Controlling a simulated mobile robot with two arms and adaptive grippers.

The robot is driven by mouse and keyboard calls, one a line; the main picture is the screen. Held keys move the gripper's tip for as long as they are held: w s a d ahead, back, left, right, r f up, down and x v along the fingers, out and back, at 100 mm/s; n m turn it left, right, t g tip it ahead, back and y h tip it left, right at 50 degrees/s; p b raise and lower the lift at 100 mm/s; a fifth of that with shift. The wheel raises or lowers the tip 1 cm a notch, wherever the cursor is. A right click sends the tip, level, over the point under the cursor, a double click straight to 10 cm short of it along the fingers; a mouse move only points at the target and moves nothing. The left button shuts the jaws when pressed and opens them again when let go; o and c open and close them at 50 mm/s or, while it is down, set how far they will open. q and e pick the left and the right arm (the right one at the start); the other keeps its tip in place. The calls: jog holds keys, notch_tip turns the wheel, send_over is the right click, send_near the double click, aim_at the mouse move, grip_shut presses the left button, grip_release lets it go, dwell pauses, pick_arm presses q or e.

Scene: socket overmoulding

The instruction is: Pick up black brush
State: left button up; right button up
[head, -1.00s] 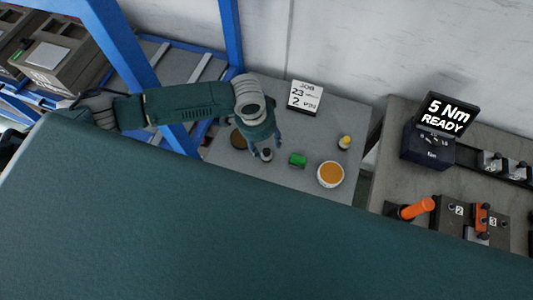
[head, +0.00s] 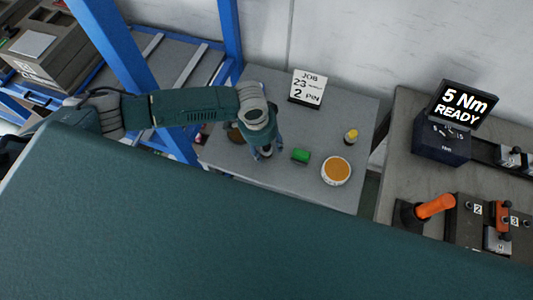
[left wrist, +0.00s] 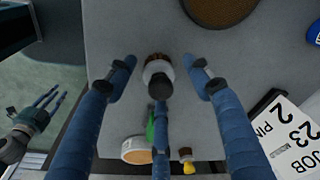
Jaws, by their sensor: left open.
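A small upright piece with a pale grey top, a brown end and a dark part, which looks like the black brush (left wrist: 158,72), stands on the grey table in the left wrist view. In the head view its pale top (head: 266,151) shows just below my left gripper (head: 264,148). My left gripper, in the left wrist view (left wrist: 160,85), is open, its blue fingers spread around the brush with gaps at the sides. Contact with the lower finger cannot be told. My right gripper (left wrist: 42,108) shows at the left of the wrist view, fingers apart and empty.
A brown disc (left wrist: 218,8) lies close by. A job sign (head: 307,88) stands behind. Blue posts (head: 228,40) rise at left.

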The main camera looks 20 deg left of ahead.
pick_arm(q)
jog(key=shift+f, duration=0.2)
jog(key=shift+c, duration=0.7)
jog(key=c, duration=1.1)
jog(key=shift+r, duration=0.15)
